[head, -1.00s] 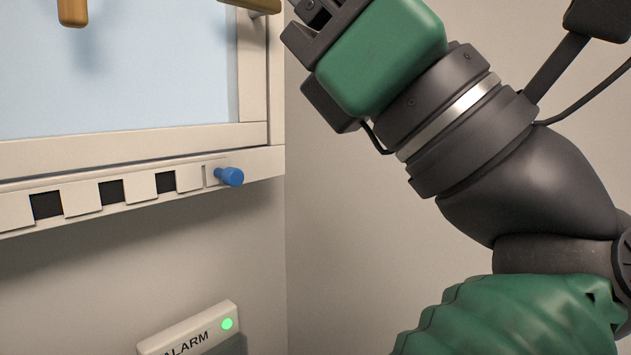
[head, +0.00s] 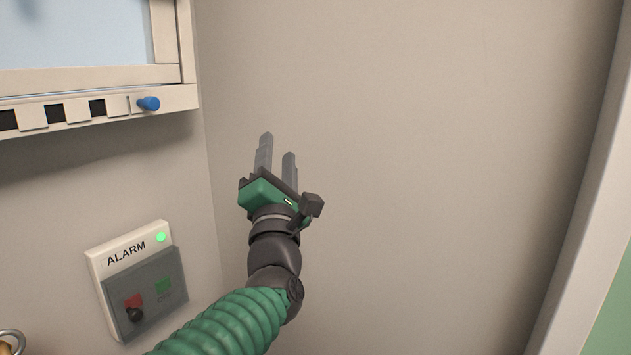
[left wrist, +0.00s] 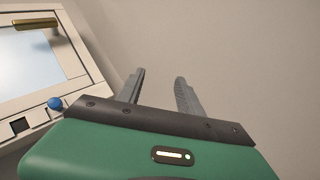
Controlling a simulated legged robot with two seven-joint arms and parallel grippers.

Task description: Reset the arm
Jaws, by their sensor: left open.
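My left gripper (head: 276,156) is in the middle of the head view with its fingers pointing up. Its two grey fingers are apart with nothing between them. In the left wrist view the same gripper (left wrist: 161,80) is open and empty before a bare wall. It touches nothing that I can see. My right gripper is not in view.
A framed window panel (head: 172,98) with a blue knob (head: 149,104) is at the upper left. An alarm box (head: 128,250) with a green light hangs on the left wall. The beige wall (head: 420,150) at the middle and right is bare.

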